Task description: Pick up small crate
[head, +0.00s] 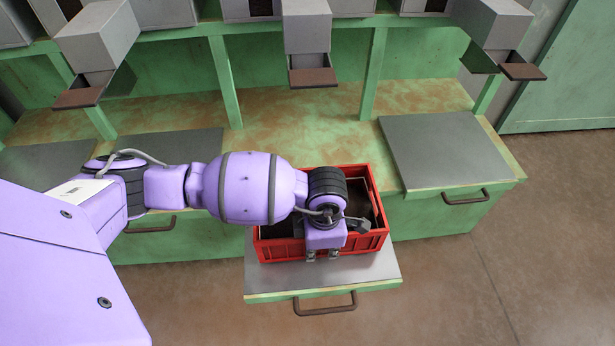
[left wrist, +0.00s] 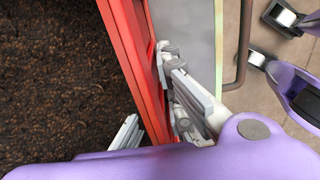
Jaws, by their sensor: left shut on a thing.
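The small red crate (head: 278,251) sits on the pulled-out grey-topped drawer (head: 370,270) in the head view. My left arm reaches over it from the left and hides much of its inside. My left gripper (head: 323,254) points down at the crate's front wall. In the left wrist view the red crate wall (left wrist: 136,62) runs between the fingers of my left gripper (left wrist: 157,105), one finger inside and one outside. The gripper is shut on this wall. Dark brown, soil-like material (left wrist: 50,75) fills the wrist view inside the crate. My right gripper does not show.
A green bench (head: 300,125) with a rusty top stands behind the crate. Grey chutes (head: 306,30) with brown lips hang above it. A closed drawer with a grey lid (head: 440,150) is to the right. Brown floor (head: 500,270) lies open at the front right.

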